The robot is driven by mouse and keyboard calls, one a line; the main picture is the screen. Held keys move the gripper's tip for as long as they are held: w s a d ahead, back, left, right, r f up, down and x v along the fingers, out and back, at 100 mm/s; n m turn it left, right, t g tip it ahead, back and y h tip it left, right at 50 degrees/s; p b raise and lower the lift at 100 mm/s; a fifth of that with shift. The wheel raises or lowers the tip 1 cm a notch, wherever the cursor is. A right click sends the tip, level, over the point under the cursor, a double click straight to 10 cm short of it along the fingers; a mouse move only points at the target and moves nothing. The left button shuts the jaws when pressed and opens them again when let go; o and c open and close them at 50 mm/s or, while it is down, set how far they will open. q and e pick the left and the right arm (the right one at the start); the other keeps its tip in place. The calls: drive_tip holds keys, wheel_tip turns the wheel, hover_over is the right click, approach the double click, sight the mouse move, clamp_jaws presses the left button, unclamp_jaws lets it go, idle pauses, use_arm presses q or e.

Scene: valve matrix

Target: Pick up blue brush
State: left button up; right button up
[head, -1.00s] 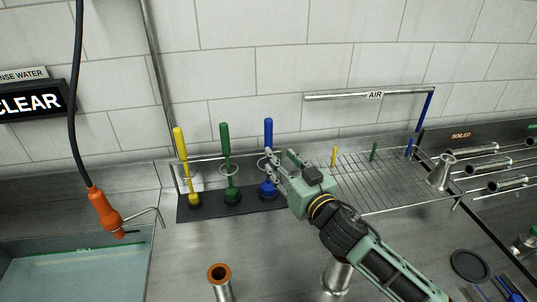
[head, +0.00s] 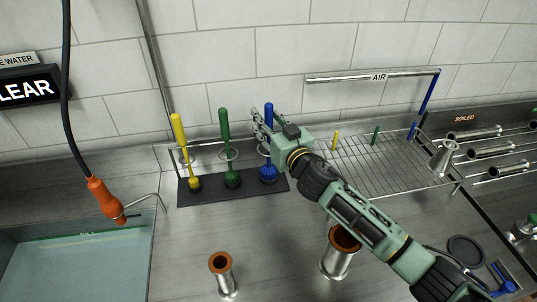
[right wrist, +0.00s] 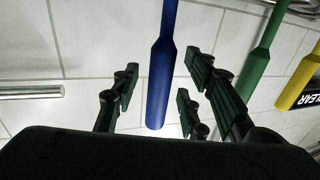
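The blue brush (head: 269,175) stands upright in the wire rack, at the right end of a row with a green brush (head: 225,133) and a yellow brush (head: 179,137). My right gripper (head: 263,124) is at its upper handle, with the fingers open around it. In the right wrist view the blue handle (right wrist: 161,85) hangs between the spread fingers, with gaps on both sides. The gripper partly hides the handle in the head view. My left gripper is not in view.
A dark mat (head: 215,193) lies under the brushes. A wire drying rack (head: 375,168) with small brushes is to the right. Two metal pipe pieces (head: 222,274) (head: 338,255) stand in front. A sink (head: 75,268) and a hanging orange-handled tool (head: 104,199) are at left.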

clamp_jaws()
idle(0.4)
drive_tip(key=shift+r, duration=0.1)
